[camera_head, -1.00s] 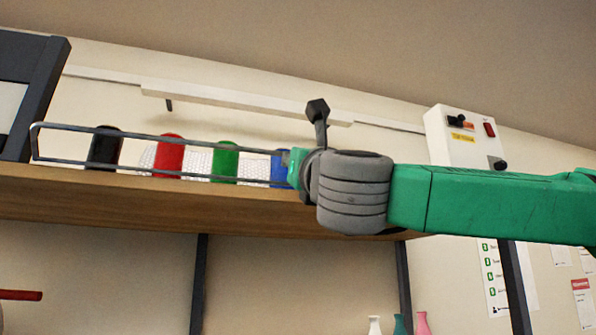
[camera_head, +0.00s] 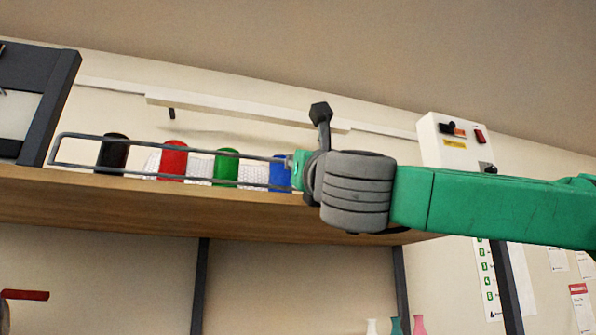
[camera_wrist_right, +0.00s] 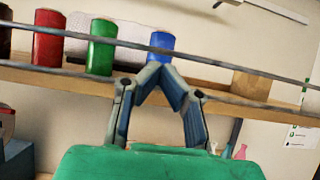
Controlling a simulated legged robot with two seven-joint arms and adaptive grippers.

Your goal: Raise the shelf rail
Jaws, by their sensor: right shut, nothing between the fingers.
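The shelf rail (camera_head: 165,180) is a thin grey metal loop of two long bars along the front edge of the wooden shelf (camera_head: 130,205). Its rounded left end shows in the head view; its right end is hidden behind my right wrist. In the wrist view, the rail's upper bar (camera_wrist_right: 215,60) and lower bar cross the picture. My right gripper (camera_wrist_right: 160,68) is shut and empty, with its fingertips close by the bars, in front of the blue cylinder; I cannot tell if they touch the rail. My left gripper is not in view.
Black (camera_head: 112,152), red (camera_head: 173,160), green (camera_head: 226,165) and blue (camera_head: 280,173) cylinders stand on the shelf behind the rail. A brown box (camera_wrist_right: 252,85) sits farther right. A white control box (camera_head: 445,140) is on the wall. Small vases (camera_head: 396,326) are below.

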